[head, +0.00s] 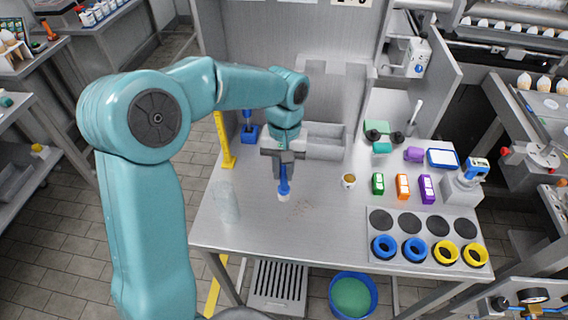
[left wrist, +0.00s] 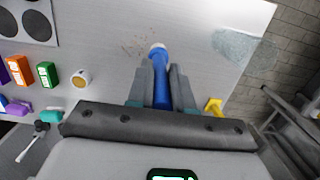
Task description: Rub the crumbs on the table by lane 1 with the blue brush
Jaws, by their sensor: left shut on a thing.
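My left gripper (head: 284,172) is shut on the blue brush (head: 284,187), which points down with its pale bristle end low over the table (head: 250,235). The brush also shows between the fingers in the left wrist view (left wrist: 160,75). The crumbs (head: 301,208) are a faint scatter of reddish-brown specks just right of the brush tip. They also show in the left wrist view (left wrist: 138,46), beside the bristle end. I cannot tell whether the bristles touch the table. My right gripper is not in view.
A pale smeared patch (head: 226,202) lies left of the brush. A small cup (head: 348,181) stands right of the crumbs, then green, orange and purple boxes (head: 402,187). A plate with blue and yellow rings (head: 414,249) is at front right. A yellow post (head: 224,142) stands at the left edge.

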